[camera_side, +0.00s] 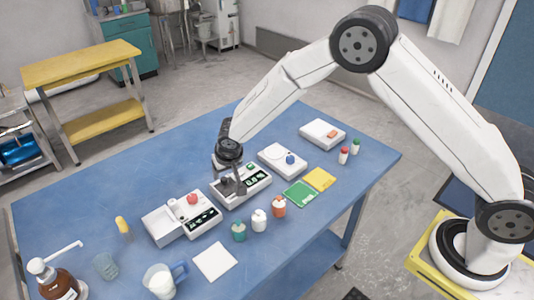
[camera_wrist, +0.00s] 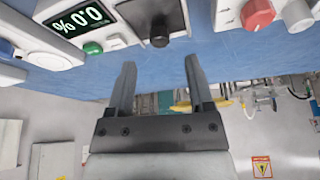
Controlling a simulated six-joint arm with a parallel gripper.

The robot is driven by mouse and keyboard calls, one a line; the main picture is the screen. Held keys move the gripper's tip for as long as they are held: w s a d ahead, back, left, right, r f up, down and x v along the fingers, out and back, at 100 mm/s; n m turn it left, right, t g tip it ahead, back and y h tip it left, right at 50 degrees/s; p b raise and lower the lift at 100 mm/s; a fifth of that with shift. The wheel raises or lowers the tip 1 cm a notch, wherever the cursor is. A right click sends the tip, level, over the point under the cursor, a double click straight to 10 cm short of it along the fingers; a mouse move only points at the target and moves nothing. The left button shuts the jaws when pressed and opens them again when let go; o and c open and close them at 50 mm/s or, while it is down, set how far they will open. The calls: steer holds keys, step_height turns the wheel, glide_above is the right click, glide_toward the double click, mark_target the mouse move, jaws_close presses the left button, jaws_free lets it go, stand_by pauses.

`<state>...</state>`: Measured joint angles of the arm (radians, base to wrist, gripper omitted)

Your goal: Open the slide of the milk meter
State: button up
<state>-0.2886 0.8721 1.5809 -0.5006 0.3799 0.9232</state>
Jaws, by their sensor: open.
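The device in front of my gripper, which I take to be the milk meter (camera_side: 262,181), is a white box on the blue table. In the wrist view it has a lit display (camera_wrist: 76,19) that appears to read 0.0 %, upside down, and a green button (camera_wrist: 93,48). A black knob (camera_wrist: 160,31), seemingly the slide's handle, stands on a dark panel beside the display. The slide's position is unclear. My gripper (camera_side: 235,188) is at this device. In the wrist view my gripper (camera_wrist: 160,62) is open and empty, its fingers pointing toward the knob, with no contact visible.
A white device with a red knob (camera_side: 192,199) stands close on the left, and one with a blue knob (camera_side: 290,159) on the right. Several small jars, including a teal one (camera_side: 238,231), stand in front. A white square (camera_side: 215,262) lies nearby. The table's back left is clear.

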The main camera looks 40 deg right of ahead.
mark_target(224, 179)
steer(key=shift+x, duration=2.1)
jaws_close()
